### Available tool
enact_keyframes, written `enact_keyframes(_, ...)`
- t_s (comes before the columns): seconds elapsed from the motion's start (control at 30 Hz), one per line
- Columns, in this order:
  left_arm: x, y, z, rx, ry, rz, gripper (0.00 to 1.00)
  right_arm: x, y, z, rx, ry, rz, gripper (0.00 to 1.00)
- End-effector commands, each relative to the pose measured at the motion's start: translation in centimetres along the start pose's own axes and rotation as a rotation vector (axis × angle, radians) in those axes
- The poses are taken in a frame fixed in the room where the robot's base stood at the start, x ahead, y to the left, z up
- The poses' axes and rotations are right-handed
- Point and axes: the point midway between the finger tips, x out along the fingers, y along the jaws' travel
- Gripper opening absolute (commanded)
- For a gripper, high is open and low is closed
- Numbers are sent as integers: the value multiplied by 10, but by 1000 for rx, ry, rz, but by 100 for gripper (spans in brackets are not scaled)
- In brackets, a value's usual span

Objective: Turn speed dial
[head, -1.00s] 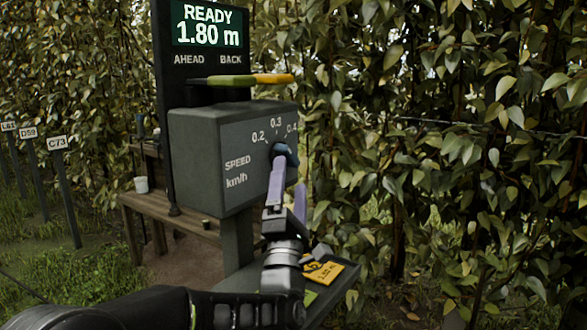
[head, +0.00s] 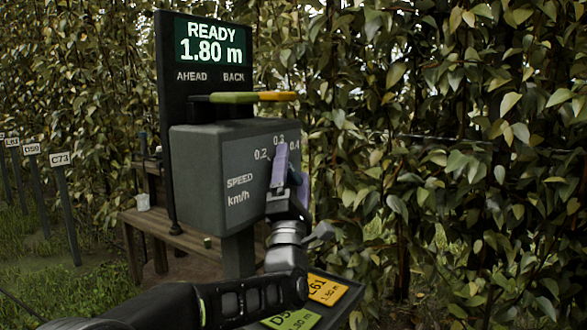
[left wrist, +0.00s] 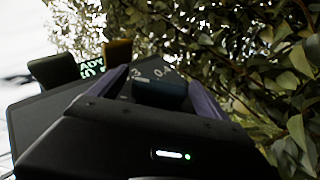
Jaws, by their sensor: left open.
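The speed dial (left wrist: 160,94) is a dark blue knob on the face of a grey control box (head: 215,180) marked SPEED km/h, with 0.2, 0.3 and 0.4 around it. My left gripper (head: 291,178) is at the dial, with purple fingers raised in front of the scale. In the left wrist view the dial sits between the two spread fingers of the gripper (left wrist: 160,90); whether they touch it I cannot tell. In the head view the gripper mostly hides the dial, so its setting is unclear. My right gripper is not in view.
Above the box are a green and orange lever (head: 250,97) and a screen (head: 210,44) reading READY 1.80 m. A tray (head: 345,310) with green and orange cards lies below. A wooden bench (head: 185,235) stands behind; dense foliage is close on the right.

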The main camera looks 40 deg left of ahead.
Motion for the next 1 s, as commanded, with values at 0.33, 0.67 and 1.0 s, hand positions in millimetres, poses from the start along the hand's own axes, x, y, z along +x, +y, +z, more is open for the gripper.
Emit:
enact_keyframes(0.33, 14, 0, 0, 0, 0, 0, 87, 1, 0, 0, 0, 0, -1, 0)
enact_keyframes(0.67, 14, 0, 0, 0, 0, 0, 68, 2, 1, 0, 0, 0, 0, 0)
enact_keyframes(1.0, 14, 0, 0, 0, 0, 0, 40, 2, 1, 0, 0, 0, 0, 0)
